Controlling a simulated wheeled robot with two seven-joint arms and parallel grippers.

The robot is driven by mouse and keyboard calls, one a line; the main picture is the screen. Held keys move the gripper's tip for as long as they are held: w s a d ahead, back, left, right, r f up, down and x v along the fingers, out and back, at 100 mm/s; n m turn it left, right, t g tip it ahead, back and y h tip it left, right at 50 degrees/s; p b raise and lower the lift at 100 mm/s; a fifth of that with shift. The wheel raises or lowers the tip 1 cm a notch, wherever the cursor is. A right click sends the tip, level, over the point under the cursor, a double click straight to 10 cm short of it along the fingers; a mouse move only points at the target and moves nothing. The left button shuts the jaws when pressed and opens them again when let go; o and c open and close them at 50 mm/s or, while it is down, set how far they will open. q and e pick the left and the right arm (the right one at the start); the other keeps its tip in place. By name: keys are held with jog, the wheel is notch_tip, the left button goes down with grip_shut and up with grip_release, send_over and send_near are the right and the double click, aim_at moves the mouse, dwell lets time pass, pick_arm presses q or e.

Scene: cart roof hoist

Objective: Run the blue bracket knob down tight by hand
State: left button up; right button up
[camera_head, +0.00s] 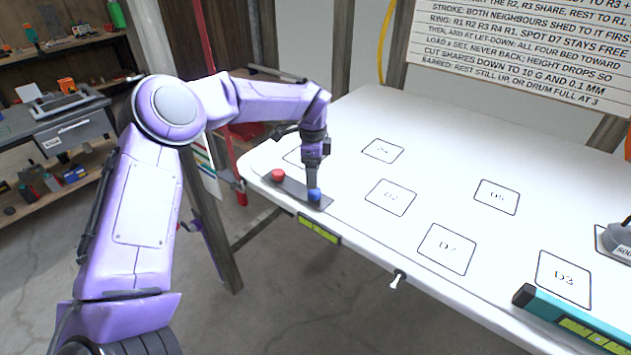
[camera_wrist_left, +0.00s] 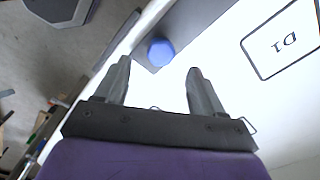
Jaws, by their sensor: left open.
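The blue bracket knob (camera_head: 314,194) sits at the near end of a dark grey bracket plate (camera_head: 297,189) on the left edge of the white table. A red knob (camera_head: 277,175) sits at the plate's other end. My left gripper (camera_head: 313,184) points down over the blue knob in the head view. In the left wrist view, the blue knob (camera_wrist_left: 160,52) lies ahead of and between the two open fingertips (camera_wrist_left: 160,75), with clear space around it. I cannot tell how tight the knob is. My right gripper is not in view.
The white table (camera_head: 345,225) carries printed squares such as D2 (camera_head: 390,197) and D7 (camera_head: 446,249). A teal level-like tool (camera_head: 575,320) lies at the front right. A grey weight (camera_head: 615,240) stands at the right edge.

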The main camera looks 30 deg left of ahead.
aim_at(314, 191)
pick_arm(q)
jog(key=f, duration=0.1)
jog(key=f+p, duration=0.1)
jog(key=f, duration=0.1)
jog(key=shift+s, duration=0.4)
jog(key=f, duration=0.1)
jog(key=w+f, duration=0.1)
jog(key=f+p, duration=0.1)
jog(key=shift+w+d, duration=0.1)
jog(key=shift+w, duration=0.15)
jog(key=shift+w+f, duration=0.2)
jog(key=shift+f, duration=0.05)
jog(key=shift+s+r, duration=0.15)
jog(key=shift+s, duration=0.2)
jog(key=shift+s+r, duration=0.1)
jog(key=shift+s, duration=0.1)
jog(key=c, duration=0.9)
jog(key=shift+w, duration=0.1)
jog(key=shift+c, duration=0.8)
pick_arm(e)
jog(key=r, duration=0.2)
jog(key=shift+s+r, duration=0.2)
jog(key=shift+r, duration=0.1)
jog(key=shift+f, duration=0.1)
